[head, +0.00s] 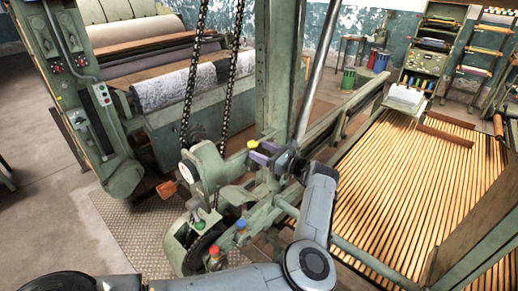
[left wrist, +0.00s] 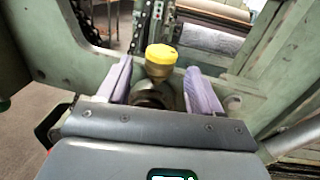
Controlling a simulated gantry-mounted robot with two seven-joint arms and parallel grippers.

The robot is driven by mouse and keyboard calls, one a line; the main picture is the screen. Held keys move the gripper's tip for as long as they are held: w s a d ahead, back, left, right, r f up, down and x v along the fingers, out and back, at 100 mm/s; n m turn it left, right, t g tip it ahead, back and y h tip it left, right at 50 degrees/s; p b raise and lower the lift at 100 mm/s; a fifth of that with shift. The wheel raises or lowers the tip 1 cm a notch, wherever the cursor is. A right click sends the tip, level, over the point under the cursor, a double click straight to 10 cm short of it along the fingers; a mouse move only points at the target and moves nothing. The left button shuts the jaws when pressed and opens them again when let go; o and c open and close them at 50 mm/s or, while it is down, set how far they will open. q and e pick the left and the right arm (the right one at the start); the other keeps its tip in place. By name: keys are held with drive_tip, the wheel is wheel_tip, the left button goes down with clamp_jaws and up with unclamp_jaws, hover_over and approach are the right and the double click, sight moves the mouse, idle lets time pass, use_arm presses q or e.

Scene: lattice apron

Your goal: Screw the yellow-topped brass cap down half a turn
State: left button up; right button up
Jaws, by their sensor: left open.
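The yellow-topped cap (head: 253,144) sits on the green machine housing, near the middle of the head view. In the left wrist view the yellow-topped cap (left wrist: 160,56) shows as a yellow disc over a brass-coloured body. My left gripper (head: 260,151) is right beside the cap in the head view, with purple fingers. In the left wrist view my left gripper (left wrist: 160,70) is open, one finger on each side of the cap with gaps on both sides. I cannot tell whether the fingertips reach fully around it. The cap's lower part is partly hidden. My right gripper is not in view.
Green (head: 199,225), red (head: 213,251) and blue (head: 242,223) knobs stand on the machine below the cap. A green upright post (head: 273,75) rises behind the gripper. Dark chains (head: 195,70) hang behind the cap. A slatted wooden bed (head: 400,185) fills the right.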

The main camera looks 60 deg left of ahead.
use_arm(q)
drive_tip(key=shift+x, duration=0.9)
